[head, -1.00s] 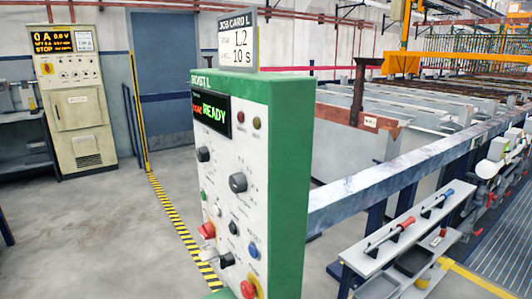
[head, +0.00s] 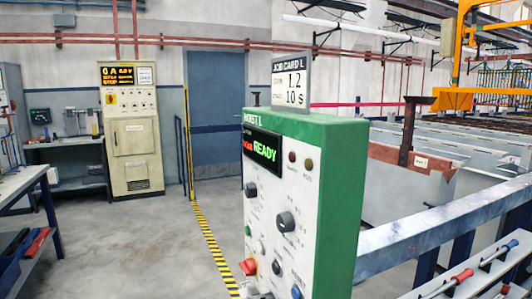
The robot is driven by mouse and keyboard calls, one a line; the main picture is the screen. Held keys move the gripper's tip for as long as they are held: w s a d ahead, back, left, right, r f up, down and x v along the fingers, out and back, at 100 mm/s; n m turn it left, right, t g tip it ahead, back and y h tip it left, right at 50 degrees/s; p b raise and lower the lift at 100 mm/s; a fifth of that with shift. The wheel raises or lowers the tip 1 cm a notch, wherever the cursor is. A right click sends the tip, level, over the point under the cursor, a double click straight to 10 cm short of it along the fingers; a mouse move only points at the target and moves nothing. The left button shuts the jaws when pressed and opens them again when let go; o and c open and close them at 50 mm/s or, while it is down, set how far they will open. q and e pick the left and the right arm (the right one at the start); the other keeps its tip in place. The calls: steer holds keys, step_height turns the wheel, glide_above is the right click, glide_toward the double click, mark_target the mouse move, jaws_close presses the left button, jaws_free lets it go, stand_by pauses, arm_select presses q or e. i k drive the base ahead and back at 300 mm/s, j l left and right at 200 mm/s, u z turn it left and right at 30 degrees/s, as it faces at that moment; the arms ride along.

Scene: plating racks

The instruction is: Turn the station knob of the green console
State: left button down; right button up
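The green console (head: 343,185) stands right of centre in the head view, with a white front panel facing left. Its display (head: 262,148) reads READY in green, with smaller red text beside it. A large dark knob (head: 286,221) sits mid-panel, and another dark knob (head: 250,189) sits at the panel's left edge. The labels are too small to tell which is the station knob. A red button (head: 248,267) and a blue button (head: 296,292) are lower down. A job card (head: 291,83) on top shows 1.2 and 10 s. Neither gripper can be made out.
A beige cabinet (head: 131,130) with an orange display stands at the back left, near a blue door (head: 216,115). A workbench (head: 22,190) is at the left edge. Grey rails (head: 440,223) run right of the console. Open floor lies left of the yellow-black strip (head: 212,240).

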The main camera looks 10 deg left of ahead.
mark_target(250, 188)
steer(key=i+j+z, duration=0.1)
steer(key=j, duration=0.3)
steer(key=i+j+z, duration=0.15)
steer(key=j, duration=0.25)
steer(key=j+z, duration=0.1)
steer(key=j, duration=0.3)
